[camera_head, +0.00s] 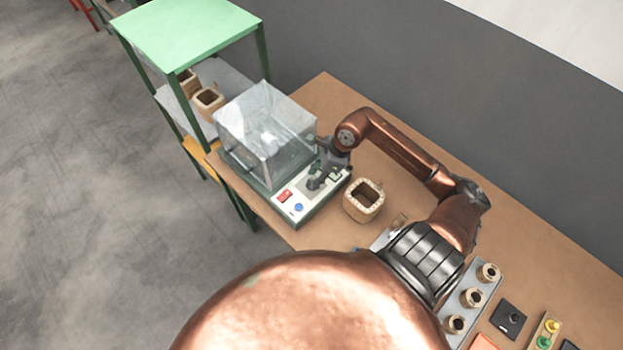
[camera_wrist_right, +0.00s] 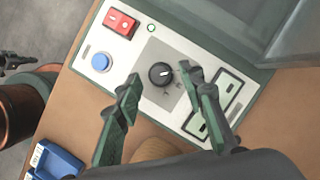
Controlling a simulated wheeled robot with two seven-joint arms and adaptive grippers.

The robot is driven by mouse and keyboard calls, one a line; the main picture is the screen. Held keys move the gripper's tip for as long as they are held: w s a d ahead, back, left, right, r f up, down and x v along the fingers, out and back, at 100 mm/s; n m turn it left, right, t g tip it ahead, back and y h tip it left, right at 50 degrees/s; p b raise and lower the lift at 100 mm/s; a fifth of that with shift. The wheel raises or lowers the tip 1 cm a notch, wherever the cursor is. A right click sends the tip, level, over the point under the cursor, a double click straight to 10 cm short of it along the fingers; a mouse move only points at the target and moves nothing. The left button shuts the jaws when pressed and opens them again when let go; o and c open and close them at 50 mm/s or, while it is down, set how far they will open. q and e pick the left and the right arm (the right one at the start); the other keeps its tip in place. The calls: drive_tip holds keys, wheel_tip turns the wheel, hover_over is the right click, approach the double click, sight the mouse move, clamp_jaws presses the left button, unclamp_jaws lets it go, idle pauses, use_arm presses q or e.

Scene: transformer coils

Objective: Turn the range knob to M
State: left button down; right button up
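The range knob (camera_wrist_right: 161,75) is a round black knob on a grey plate of the tester's white panel (camera_head: 285,208). Its white pointer mark points to the right in the right wrist view; the small printed marks around it are too small to read.
A red switch (camera_wrist_right: 120,22) and a blue button (camera_wrist_right: 100,62) sit beside the knob. A clear cover (camera_head: 265,130) stands behind the panel. A wooden-coloured coil (camera_head: 363,214) stands just right of the tester. A green-topped shelf (camera_head: 187,32) is at the left.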

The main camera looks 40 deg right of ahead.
drive_tip(key=shift+x, duration=0.95)
drive_tip(key=shift+s, duration=0.15)
clamp_jaws()
